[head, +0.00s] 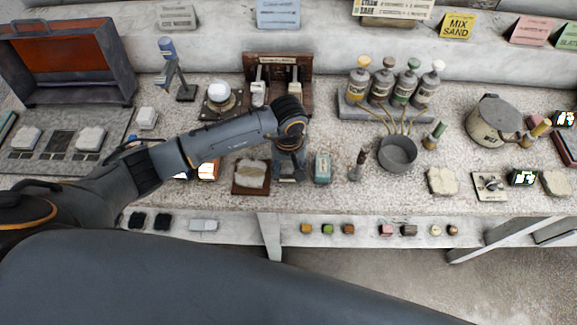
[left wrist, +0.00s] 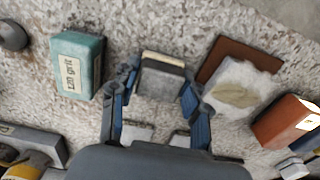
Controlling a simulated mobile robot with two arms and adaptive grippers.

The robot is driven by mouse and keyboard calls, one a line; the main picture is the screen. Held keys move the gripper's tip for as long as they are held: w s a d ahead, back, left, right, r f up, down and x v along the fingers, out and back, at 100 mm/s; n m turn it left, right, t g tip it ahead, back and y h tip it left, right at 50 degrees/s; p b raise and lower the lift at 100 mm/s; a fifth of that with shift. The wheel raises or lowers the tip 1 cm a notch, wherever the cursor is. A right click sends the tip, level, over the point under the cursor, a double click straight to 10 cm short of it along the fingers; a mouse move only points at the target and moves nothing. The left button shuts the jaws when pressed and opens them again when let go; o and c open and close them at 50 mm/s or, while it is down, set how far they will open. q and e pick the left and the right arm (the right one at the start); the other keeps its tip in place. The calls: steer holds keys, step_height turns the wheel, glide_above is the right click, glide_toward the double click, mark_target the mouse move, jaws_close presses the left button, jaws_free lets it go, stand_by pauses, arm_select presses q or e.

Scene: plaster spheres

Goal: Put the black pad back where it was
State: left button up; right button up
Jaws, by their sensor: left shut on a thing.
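My left gripper (head: 290,176) is low over the middle of the speckled bench. In the left wrist view its fingers (left wrist: 158,90) are shut on a grey block (left wrist: 163,80) with a cream strip along one edge. In the head view the gripper largely hides this block. Two small black pads, a left one (head: 137,220) and a right one (head: 162,221), lie side by side on the lower shelf, away from the gripper. I cannot tell whether the held block is the pad named in the task. My right gripper is not in view.
A brown board with a pale plaster piece (head: 250,174) is close left of the gripper; a teal box (head: 322,168) is close right. A wooden stand (head: 277,75) rises behind. A grey bowl (head: 397,153) and bottles are farther right. The lower shelf holds several small blocks.

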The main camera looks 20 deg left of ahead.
mark_target(289, 168)
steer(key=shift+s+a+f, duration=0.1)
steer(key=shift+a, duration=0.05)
arm_select(q)
steer(key=shift+f, duration=0.15)
steer(key=o, duration=1)
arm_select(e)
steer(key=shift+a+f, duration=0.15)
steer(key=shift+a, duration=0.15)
arm_select(q)
steer(key=shift+r, duration=0.3)
step_height(289, 168, up, 12)
steer(key=b, duration=0.4)
steer(key=shift+f, duration=0.1)
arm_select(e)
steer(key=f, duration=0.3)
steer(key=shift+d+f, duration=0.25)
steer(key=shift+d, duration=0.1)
